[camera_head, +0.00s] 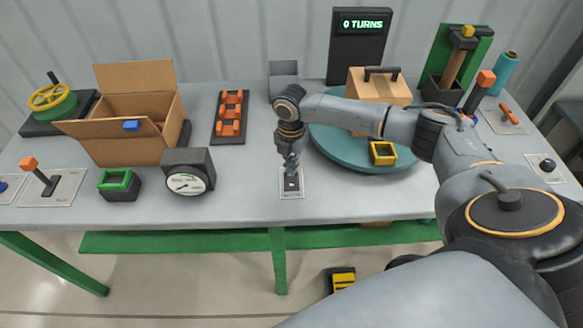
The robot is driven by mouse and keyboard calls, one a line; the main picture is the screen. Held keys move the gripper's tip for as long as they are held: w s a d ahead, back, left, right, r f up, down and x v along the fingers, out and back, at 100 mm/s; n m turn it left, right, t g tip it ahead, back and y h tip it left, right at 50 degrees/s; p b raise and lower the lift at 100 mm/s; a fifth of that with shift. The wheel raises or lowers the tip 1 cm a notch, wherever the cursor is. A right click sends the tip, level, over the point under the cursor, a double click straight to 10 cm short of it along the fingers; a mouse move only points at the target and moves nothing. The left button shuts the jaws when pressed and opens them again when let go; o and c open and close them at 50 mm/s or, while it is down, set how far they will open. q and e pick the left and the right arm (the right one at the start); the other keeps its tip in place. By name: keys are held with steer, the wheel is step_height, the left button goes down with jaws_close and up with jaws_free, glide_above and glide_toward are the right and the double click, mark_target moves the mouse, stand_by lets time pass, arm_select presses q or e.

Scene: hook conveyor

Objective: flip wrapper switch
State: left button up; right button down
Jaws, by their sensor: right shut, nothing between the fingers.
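A small light plate with a dark switch (292,184) lies near the front edge of the grey table, in the middle of the head view. I take it for the wrapper switch; its label is too small to read. My right gripper (291,168) points down right over this switch, with its fingers shut and empty. The fingertips are at or just above the switch; I cannot tell whether they touch it. They hide part of it, so its position is unclear. My left gripper is out of view.
A teal turntable (335,150) carrying a cardboard box (378,86) stands behind my right forearm. A black gauge (187,172) and an open carton (125,140) stand to the left. An orange-knobbed lever (40,175) is at far left. Bare table surrounds the switch plate.

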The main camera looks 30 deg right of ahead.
steer(key=shift+f+b, duration=0.4)
steer(key=shift+f, duration=0.55)
steer(key=shift+r, duration=0.1)
step_height(320, 180, up, 7)
steer(key=p, duration=0.7)
stand_by(0.3)
stand_by(0.4)
